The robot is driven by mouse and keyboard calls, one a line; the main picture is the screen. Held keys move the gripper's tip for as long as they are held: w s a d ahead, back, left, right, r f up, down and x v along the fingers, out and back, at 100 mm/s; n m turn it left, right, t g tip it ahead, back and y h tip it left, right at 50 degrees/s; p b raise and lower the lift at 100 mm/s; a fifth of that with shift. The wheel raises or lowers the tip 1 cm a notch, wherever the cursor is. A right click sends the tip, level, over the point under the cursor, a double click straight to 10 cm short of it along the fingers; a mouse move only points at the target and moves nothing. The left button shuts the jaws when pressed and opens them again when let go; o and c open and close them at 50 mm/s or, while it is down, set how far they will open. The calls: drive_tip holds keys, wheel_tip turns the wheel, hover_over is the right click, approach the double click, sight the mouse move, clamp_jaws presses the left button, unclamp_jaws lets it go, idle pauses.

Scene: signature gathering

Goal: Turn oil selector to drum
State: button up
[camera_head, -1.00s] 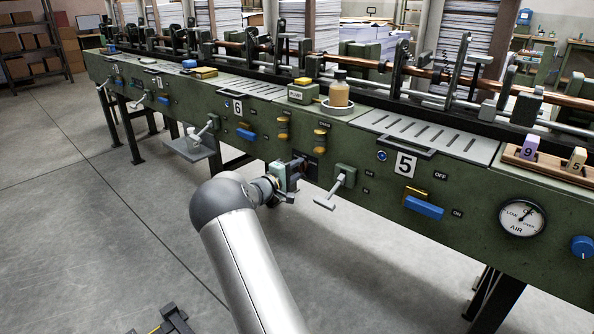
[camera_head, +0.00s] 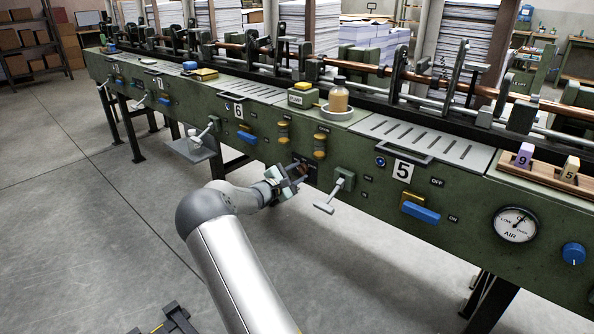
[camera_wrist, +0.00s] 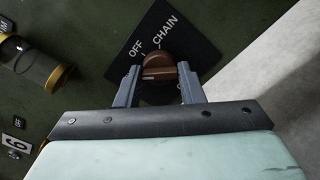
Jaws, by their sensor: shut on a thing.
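The oil selector is a brown round knob (camera_wrist: 158,68) on a black plate (camera_wrist: 170,40) in the wrist view. The plate reads OFF and CHAIN; another label is mostly hidden behind my gripper. My gripper (camera_wrist: 157,75) is shut on the knob, with one grey finger on each side of it. In the head view my gripper (camera_head: 290,178) is at the green front panel, and the knob (camera_head: 304,169) shows only in part beside the fingers.
A grey lever (camera_head: 334,192) sticks out just right of my gripper. Yellow-banded cylinders (camera_head: 320,145) are above it. A blue switch (camera_head: 421,212) and an air gauge (camera_head: 516,224) are farther right.

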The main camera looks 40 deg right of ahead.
drive_tip(key=shift+n, duration=0.6)
drive_tip(key=shift+p, duration=0.3)
drive_tip(key=o, duration=1)
drive_tip(key=s+a, duration=0.1)
drive_tip(key=a, duration=0.7)
drive_tip(key=s+a+p, duration=0.1)
drive_tip(key=s+a, duration=0.1)
drive_tip(key=a, duration=0.7)
drive_tip(key=shift+s, duration=0.25)
drive_tip(key=shift+p, duration=0.3)
